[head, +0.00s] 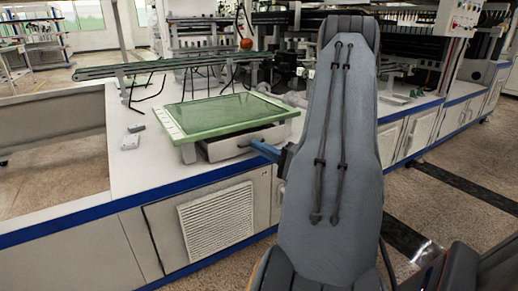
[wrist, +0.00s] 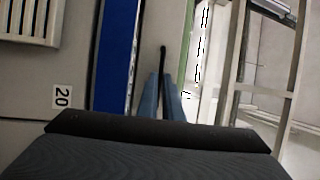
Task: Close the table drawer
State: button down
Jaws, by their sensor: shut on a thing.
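The table drawer (head: 228,144) is a pale grey box under the green-topped small table (head: 282,116) on the white bench. Its front shows below the green top's near edge. How far it stands out is hard to tell. My gripper (head: 262,148) reaches its front from the right with blue fingers. In the wrist view, the two blue fingers (wrist: 160,82) are close together around a thin dark handle (wrist: 163,53). The handle is mostly hidden by the fingers in the head view. My grey arm covers the area right of the drawer.
The white bench (head: 135,170) has a blue front edge and a vented cabinet (head: 217,220) below. Small grey pieces (head: 130,141) lie left of the drawer. A rail frame (head: 165,64) stands behind. Bare bench top lies in front of the drawer.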

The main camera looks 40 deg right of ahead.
dwell(0.8)
jog(key=w, duration=0.1)
jog(key=w+b, duration=0.1)
jog(key=w, duration=0.1)
jog(key=shift+w+d+f, duration=0.1)
jog(key=shift+w+d, duration=0.1)
jog(key=shift+d, duration=0.25)
jog(key=c, duration=2.2)
grip_release()
jog(key=p+v, duration=0.1)
jog(key=v, duration=0.7)
